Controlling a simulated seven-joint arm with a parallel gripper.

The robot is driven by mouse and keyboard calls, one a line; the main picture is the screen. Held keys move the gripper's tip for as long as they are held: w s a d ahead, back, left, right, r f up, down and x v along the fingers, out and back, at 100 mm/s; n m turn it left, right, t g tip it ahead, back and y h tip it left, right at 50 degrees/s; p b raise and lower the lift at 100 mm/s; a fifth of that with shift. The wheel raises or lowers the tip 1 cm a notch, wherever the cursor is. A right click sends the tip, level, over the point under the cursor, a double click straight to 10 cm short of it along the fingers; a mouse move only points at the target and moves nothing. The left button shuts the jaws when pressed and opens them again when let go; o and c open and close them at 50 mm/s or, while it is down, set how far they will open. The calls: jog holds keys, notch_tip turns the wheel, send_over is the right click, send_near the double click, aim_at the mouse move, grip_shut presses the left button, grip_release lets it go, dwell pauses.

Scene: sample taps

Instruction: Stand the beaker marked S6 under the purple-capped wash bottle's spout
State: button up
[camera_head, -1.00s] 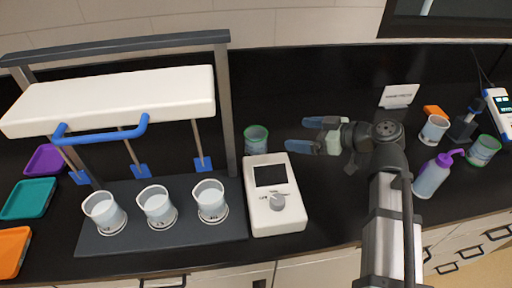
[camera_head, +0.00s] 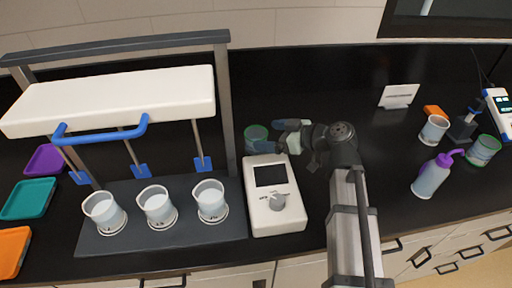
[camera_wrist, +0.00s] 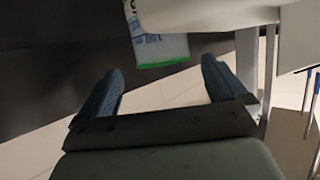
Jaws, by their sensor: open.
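The purple-capped wash bottle (camera_head: 430,178) stands upright at the right, its purple spout reaching right toward a green-rimmed beaker (camera_head: 484,151). My gripper is open and empty. I cannot read S6 on any beaker.
A stirrer frame (camera_head: 120,95) at left holds paddles above several beakers on a grey base (camera_head: 130,240). The control box (camera_head: 287,218) stands close in front of my gripper. Another beaker (camera_head: 434,129), a white sign (camera_head: 398,96) and a meter (camera_head: 500,104) are at right.

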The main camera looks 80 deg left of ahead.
aim_at(263, 136)
jog(key=x, duration=0.3)
jog(key=shift+s+f, duration=0.2)
jog(key=shift+f, duration=0.1)
jog(key=c, duration=1.7)
jog(key=shift+r, duration=0.2)
jog(key=shift+r, duration=8.75)
